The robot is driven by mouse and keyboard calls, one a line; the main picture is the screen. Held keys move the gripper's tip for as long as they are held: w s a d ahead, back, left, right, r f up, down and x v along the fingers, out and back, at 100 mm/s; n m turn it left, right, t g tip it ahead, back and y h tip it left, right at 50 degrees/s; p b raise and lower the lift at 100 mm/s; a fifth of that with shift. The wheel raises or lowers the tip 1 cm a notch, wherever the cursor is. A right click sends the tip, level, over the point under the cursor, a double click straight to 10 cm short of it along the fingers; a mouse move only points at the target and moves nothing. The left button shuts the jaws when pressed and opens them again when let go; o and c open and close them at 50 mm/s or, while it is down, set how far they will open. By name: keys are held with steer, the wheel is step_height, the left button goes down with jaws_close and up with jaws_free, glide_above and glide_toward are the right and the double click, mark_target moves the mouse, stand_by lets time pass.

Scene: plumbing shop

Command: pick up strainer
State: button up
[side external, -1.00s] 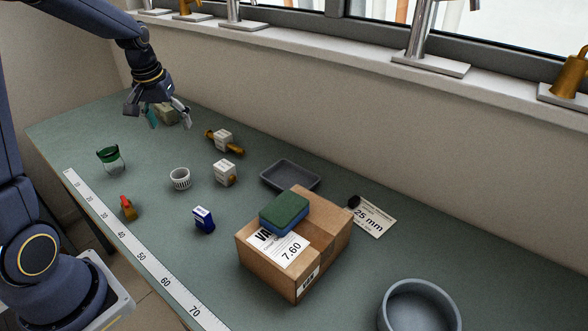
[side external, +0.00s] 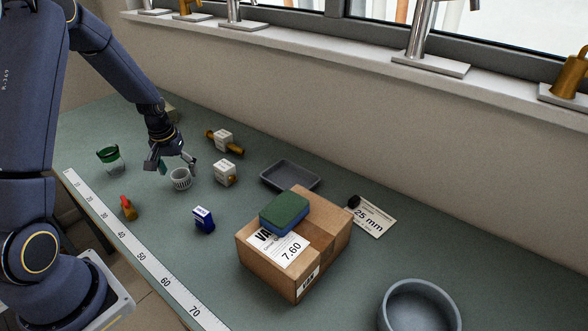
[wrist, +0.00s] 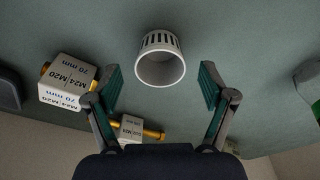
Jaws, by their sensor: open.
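The strainer (side external: 180,179) is a small white slotted cup standing on the green bench in the side view. In the wrist view the strainer (wrist: 160,62) shows its round rim and slots, ahead of and between my fingertips. My gripper (side external: 172,165) is open and empty, just above and beside the strainer in the side view. In the wrist view my gripper (wrist: 160,85) has its two green-padded fingers spread wide, with no finger seen touching the strainer.
A white block with a brass fitting (side external: 225,172) stands right of the strainer, and another (side external: 224,140) lies behind. A green-topped jar (side external: 110,159) is left. A blue box (side external: 203,219), red-topped item (side external: 128,208), grey tray (side external: 290,176) and cardboard box (side external: 324,240) stand around.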

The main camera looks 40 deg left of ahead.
mark_target(181, 176)
steer(key=shift+w+a+f, duration=0.1)
steer(key=shift+w+f, duration=0.05)
steer(key=shift+f, duration=1.4)
steer(key=shift+c, duration=0.4)
steer(key=c, duration=0.8)
